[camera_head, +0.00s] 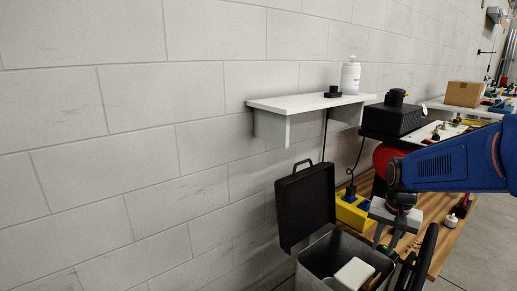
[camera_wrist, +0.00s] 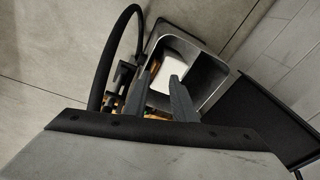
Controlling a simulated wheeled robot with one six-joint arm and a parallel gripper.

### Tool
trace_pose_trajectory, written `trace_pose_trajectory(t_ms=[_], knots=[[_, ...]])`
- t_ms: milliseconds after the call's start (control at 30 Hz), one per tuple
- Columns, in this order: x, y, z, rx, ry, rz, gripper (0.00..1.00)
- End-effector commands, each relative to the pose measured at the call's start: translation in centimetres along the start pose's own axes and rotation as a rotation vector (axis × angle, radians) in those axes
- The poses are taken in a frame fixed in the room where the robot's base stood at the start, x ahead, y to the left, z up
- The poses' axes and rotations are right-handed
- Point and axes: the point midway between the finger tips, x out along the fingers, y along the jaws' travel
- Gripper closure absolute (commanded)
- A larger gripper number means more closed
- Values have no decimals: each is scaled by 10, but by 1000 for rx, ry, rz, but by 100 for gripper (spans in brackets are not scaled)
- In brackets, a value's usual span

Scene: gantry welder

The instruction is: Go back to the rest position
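My gripper (camera_head: 386,240) hangs at the lower right in the head view, above the right side of an open grey box. In the wrist view, its two dark fingers (camera_wrist: 159,82) are spread apart with nothing between them. They point toward the grey box (camera_wrist: 228,76), which holds a white block (camera_wrist: 180,60). The same box (camera_head: 312,270) and block (camera_head: 354,273) show at the bottom of the head view. The box's black lid (camera_head: 304,205) stands open against the wall side. No marked rest position shows.
A white shelf (camera_head: 290,104) carries a white bottle (camera_head: 350,76) and a small black part (camera_head: 333,92). A yellow and blue unit (camera_head: 352,211) sits on a wooden table (camera_head: 441,240). A black case (camera_head: 390,119) stands behind. A black curved hose (camera_wrist: 104,62) runs beside the box.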

Motion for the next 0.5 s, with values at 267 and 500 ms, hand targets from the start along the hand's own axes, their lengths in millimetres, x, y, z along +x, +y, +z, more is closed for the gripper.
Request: trace_pose_trajectory(t_ms=[267,500], knots=[[-40,4,63,-167,71,-36,76],[-63,14,116,-309,133,-64,76]])
